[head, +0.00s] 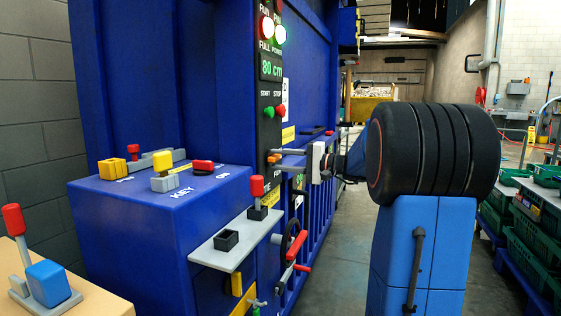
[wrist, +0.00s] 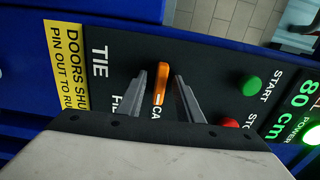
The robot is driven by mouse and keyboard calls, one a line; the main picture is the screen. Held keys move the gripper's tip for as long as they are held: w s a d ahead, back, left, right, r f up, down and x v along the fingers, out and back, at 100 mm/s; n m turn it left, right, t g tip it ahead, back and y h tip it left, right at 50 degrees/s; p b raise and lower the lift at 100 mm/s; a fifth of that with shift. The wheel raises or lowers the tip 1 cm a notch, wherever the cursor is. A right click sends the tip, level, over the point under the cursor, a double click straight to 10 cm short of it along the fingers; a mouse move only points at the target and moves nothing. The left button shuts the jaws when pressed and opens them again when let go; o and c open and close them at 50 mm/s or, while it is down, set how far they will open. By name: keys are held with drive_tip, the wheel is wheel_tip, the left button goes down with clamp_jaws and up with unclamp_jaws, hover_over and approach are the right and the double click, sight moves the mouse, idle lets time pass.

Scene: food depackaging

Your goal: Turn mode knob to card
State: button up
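The mode knob is a small orange bar (wrist: 161,84) on the black control panel in the wrist view. A pale mark shows at its lower end, close to a label that reads "CA", the rest hidden behind my gripper. My gripper (wrist: 159,76) is open, one finger on each side of the knob, with a visible gap to each. In the head view my gripper (head: 284,157) reaches the panel from the right at the orange knob (head: 272,159). Labels "TIE" and a partly hidden "F" word are left of the knob in the wrist view.
The green start button (wrist: 251,84) and red stop button (wrist: 229,122) are right of my gripper. A yellow door sign (wrist: 65,65) is at the left. In the head view, a red-handled lever (head: 257,187) and a red-handled wheel (head: 292,245) stick out below.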

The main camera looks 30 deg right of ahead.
drive_tip(key=v, duration=1.7)
drive_tip(key=shift+d, duration=0.2)
drive_tip(key=shift+s, duration=0.1)
